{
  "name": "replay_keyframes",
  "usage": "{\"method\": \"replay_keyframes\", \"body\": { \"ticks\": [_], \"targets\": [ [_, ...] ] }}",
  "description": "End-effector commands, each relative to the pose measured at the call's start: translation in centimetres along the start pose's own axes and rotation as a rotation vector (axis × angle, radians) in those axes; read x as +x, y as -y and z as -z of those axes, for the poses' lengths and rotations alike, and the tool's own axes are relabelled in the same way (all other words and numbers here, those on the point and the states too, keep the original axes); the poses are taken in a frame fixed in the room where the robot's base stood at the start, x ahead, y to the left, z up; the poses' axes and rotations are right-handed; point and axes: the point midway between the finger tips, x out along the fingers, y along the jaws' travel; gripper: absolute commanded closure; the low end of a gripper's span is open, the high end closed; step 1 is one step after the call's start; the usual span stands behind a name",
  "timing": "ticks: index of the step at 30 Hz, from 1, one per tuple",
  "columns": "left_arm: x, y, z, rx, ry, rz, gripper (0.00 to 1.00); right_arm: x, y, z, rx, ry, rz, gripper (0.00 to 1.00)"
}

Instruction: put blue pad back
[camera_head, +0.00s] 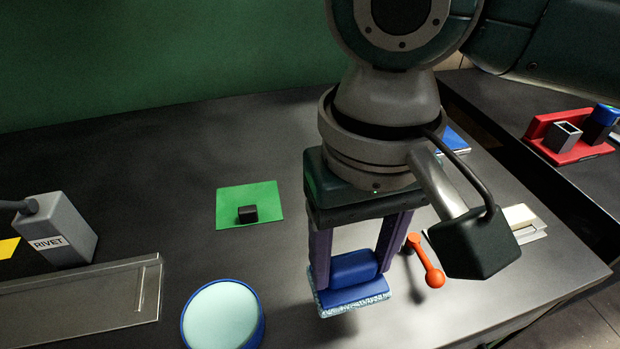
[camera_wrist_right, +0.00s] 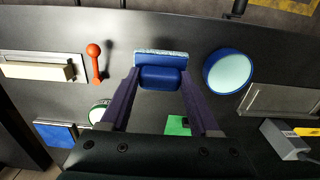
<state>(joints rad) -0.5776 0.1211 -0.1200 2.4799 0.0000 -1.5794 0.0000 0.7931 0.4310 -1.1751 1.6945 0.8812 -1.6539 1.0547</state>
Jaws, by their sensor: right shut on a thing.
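The blue pad (camera_head: 352,285) is a blue block with a raised blue grip and a pale, speckled lower layer. My right gripper (camera_head: 354,268) points down and is shut on the raised grip, one purple finger on each side. The pad seems to hang just above the dark table, though the gap is hard to judge. In the right wrist view the pad (camera_wrist_right: 161,70) sits between the fingertips. A blue square (camera_wrist_right: 56,133) with a pale border lies on the table; in the head view it (camera_head: 455,140) is partly hidden behind my right arm. My left gripper is not in view.
An orange-red lever (camera_head: 427,262) stands close right of the pad. A round blue dish (camera_head: 222,315) is to its left. A green mat (camera_head: 240,200) holds a black cube (camera_head: 247,214). A cream block (camera_head: 519,217), a RIVET block (camera_head: 60,232) and a metal tray (camera_head: 90,295) lie farther out.

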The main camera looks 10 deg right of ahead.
Motion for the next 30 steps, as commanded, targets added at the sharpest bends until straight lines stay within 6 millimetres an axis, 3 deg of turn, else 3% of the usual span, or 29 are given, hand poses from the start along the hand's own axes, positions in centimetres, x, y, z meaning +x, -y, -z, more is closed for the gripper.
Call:
{"method": "replay_keyframes", "body": {
  "ticks": [1,15,27,28,30],
  "targets": [
    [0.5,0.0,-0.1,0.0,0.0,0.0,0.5,1.2,0.0,-0.1,0.0,0.001,-0.002,1.0],
    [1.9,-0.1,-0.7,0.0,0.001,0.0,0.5,6.8,0.0,0.0,0.001,0.0,0.0,1.0],
    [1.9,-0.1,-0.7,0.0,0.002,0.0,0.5,7.2,0.1,0.0,0.0,0.0,0.001,1.0],
    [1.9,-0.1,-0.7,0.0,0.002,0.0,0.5,7.2,0.1,0.0,0.0,-0.001,0.001,0.35],
    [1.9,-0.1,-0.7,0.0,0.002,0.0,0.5,7.1,0.1,0.0,0.0,-0.001,0.001,0.27]
  ]
}}
